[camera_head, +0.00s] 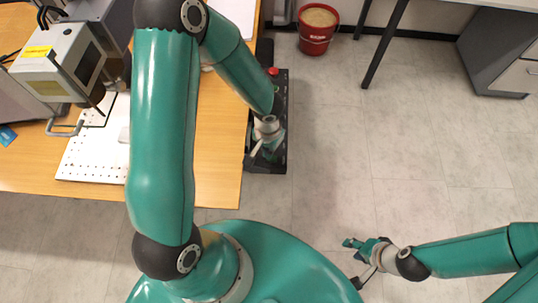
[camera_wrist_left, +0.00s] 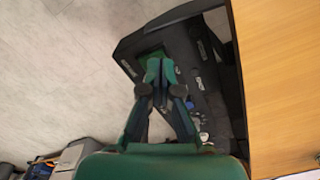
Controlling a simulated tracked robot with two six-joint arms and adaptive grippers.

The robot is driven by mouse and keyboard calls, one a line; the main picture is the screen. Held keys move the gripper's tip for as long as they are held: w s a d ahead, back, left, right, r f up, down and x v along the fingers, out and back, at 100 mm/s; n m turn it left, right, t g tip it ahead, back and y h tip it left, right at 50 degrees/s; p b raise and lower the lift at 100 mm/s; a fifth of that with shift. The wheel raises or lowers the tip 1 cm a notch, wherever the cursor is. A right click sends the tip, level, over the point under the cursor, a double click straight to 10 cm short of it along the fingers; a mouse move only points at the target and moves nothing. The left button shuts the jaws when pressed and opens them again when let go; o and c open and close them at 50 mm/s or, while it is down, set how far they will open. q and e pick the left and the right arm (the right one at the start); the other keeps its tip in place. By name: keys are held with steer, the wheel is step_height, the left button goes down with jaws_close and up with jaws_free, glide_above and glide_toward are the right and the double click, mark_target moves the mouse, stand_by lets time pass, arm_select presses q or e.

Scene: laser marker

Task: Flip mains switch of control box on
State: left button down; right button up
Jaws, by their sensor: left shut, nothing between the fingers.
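The control box (camera_head: 281,161) is a long black box at the right edge of the wooden desk, with a red knob (camera_head: 273,71) at its far end. In the left wrist view the black box (camera_wrist_left: 129,44) shows small fittings and labels on its face. My left gripper (camera_head: 268,148) is over the box's near part. In the left wrist view its green fingers (camera_wrist_left: 160,66) are shut and empty, with the tips over a green patch at one end of the box. I cannot tell whether they touch it. The mains switch cannot be made out. My right gripper (camera_head: 353,247) is above open floor, away from the box; its fingers are too small to read.
The wooden desk (camera_head: 215,180) lies left of the box, carrying a white perforated plate (camera_head: 85,160) and a grey marker head (camera_head: 58,60). A red bucket (camera_head: 316,38) stands beyond the box. The floor to its right is clear.

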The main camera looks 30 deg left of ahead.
arm_select(q)
steer(key=shift+f+b, duration=1.1)
steer(key=shift+b, duration=0.25)
stand_by(0.4)
steer(key=shift+r+p, duration=2.5)
steer(key=shift+r, duration=1.05)
